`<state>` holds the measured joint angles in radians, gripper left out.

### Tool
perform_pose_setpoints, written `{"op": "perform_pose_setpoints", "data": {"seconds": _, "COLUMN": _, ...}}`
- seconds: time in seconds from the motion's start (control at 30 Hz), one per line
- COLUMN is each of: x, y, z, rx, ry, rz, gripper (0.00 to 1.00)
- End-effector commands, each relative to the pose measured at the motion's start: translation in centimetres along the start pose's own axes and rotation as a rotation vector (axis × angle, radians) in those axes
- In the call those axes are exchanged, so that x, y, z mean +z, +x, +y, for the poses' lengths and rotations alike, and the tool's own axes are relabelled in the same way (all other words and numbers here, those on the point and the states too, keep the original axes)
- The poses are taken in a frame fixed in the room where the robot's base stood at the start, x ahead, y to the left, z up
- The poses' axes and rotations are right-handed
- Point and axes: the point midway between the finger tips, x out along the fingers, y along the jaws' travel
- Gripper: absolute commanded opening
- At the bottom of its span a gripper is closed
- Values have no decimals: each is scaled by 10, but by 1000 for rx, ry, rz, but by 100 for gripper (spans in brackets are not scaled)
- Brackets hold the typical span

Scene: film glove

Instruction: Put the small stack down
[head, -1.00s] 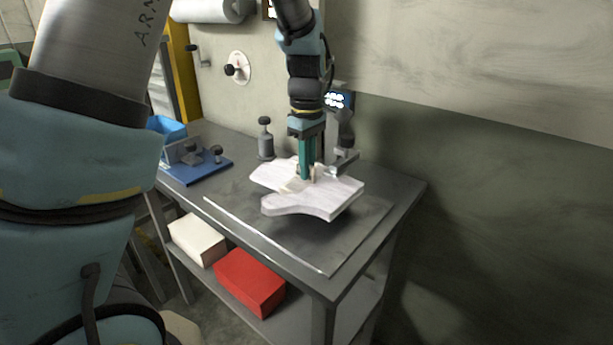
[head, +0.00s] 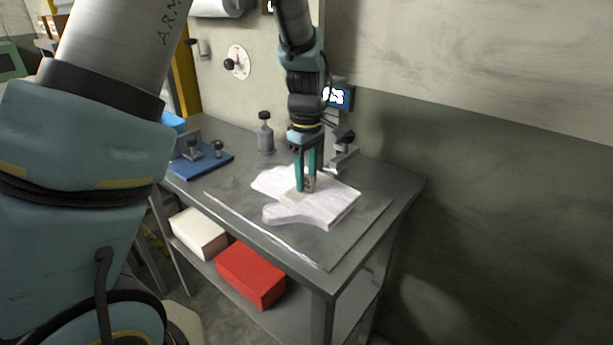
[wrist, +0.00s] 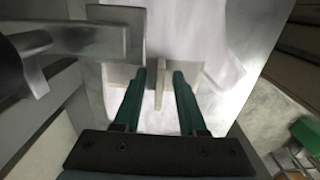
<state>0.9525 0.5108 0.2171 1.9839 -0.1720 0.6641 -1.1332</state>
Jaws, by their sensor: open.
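The small stack (head: 318,207) is a white, flat, glove-like pile of sheets, lying on the grey mat (head: 325,248) on the bench top. It also fills the upper middle of the wrist view (wrist: 205,35). A pale block with a thin upright tab (wrist: 160,92) sits on top of the stack. My gripper (head: 306,187) points down over the stack. Its two teal fingers (wrist: 160,80) stand apart on either side of the tab, with gaps visible on both sides. The fingertips are low, close to the block.
A metal fixture (head: 342,155) stands right behind my gripper; its arm is close at left in the wrist view (wrist: 85,38). A grey bottle-like post (head: 265,135) and a blue-based jig (head: 200,162) stand further left. Red (head: 250,273) and cream boxes (head: 198,233) sit on the lower shelf.

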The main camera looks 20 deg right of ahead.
Motion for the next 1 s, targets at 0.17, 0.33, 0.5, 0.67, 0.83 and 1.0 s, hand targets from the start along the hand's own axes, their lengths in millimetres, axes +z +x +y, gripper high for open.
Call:
{"op": "perform_pose_setpoints", "data": {"seconds": 0.17, "x": 0, "y": -1, "z": 0, "rx": 0, "ry": 0, "rz": 0, "gripper": 41}}
{"op": "perform_pose_setpoints", "data": {"seconds": 0.33, "x": 0, "y": -16, "z": 1, "rx": 4, "ry": 0, "rz": 0, "gripper": 41}}
{"op": "perform_pose_setpoints", "data": {"seconds": 0.5, "x": 0, "y": -50, "z": 2, "rx": 7, "ry": 2, "rz": 2, "gripper": 41}}
{"op": "perform_pose_setpoints", "data": {"seconds": 0.67, "x": 0, "y": -84, "z": 1, "rx": 5, "ry": 1, "rz": 1, "gripper": 41}}
{"op": "perform_pose_setpoints", "data": {"seconds": 0.83, "x": 0, "y": -110, "z": 1, "rx": 4, "ry": 0, "rz": 1, "gripper": 41}}
{"op": "perform_pose_setpoints", "data": {"seconds": 1.0, "x": 0, "y": -122, "z": 0, "rx": 1, "ry": 0, "rz": 0, "gripper": 41}}
